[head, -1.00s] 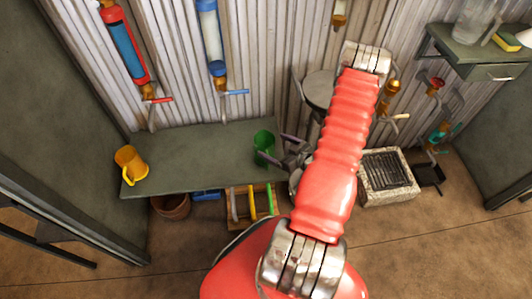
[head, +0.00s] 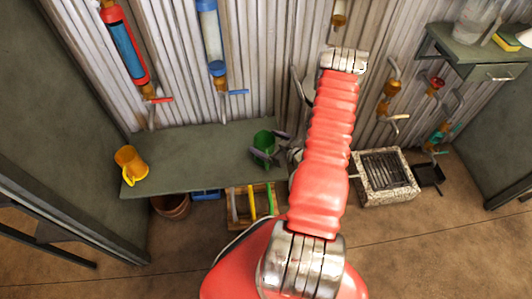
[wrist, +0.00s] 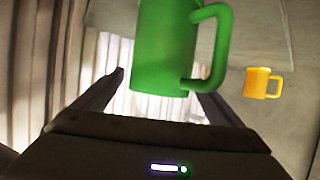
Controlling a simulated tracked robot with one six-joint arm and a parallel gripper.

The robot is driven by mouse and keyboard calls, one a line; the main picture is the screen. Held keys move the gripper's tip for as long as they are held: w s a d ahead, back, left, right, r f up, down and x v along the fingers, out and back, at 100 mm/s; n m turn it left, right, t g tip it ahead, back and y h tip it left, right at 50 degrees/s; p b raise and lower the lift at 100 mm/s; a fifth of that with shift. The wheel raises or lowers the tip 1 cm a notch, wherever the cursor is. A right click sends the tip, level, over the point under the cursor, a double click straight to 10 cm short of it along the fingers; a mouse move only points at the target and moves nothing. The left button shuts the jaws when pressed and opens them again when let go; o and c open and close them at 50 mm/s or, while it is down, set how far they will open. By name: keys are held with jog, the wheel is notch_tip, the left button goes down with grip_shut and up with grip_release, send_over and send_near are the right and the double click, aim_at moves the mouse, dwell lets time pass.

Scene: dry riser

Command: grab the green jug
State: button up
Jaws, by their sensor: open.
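The green jug (head: 264,142) stands upright on the grey-green bench, near its right end. In the wrist view the green jug (wrist: 165,50) is large and close, with its handle to the right and its top cut off by the frame. My gripper (head: 271,147) is open at the jug, coming from the right. In the head view its fingers show on either side of the jug's right part. In the wrist view one finger is left of the jug, and the other is partly hidden behind the jug's lower right. I cannot tell whether they touch it.
A yellow jug (head: 130,164) stands at the bench's (head: 195,160) left end; it also shows in the wrist view (wrist: 262,83). A wooden crate (head: 252,204) and a clay pot (head: 171,206) are below the bench. Taps line the wall behind. The bench's middle is clear.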

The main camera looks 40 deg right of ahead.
dwell(0.3)
jog(key=c, duration=1.5)
jog(key=shift+r, duration=0.15)
jog(key=shift+r, duration=4.9)
